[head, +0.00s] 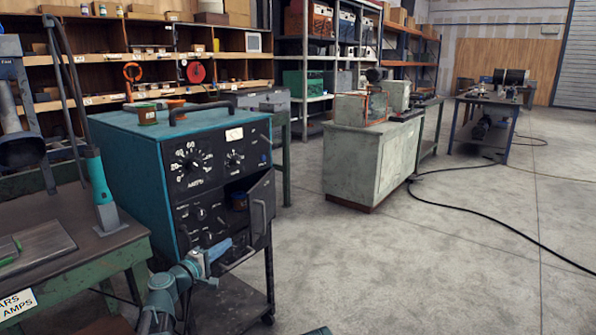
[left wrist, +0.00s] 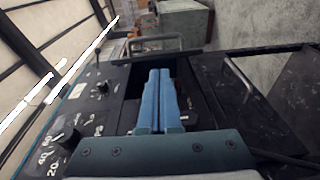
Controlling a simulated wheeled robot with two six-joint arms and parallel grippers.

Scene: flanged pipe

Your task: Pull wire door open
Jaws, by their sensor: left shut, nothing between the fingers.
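The teal welding machine (head: 150,185) has a black front panel with dials. Its small black wire door (head: 262,205) stands swung outward at the right of the panel, with a grey bar handle (head: 258,218) on its face. The door (left wrist: 275,95) and its handle (left wrist: 243,80) also show at the right in the left wrist view. My left gripper (head: 220,248) is shut and empty, below and left of the door in the head view. In the left wrist view its blue fingers (left wrist: 158,95) lie together in front of the dark opening, apart from the door handle.
A green workbench (head: 75,240) stands close on the left. A grey-green cabinet (head: 360,165) stands behind the machine to the right. A black cable (head: 480,222) lies across the floor, which is largely open at the right.

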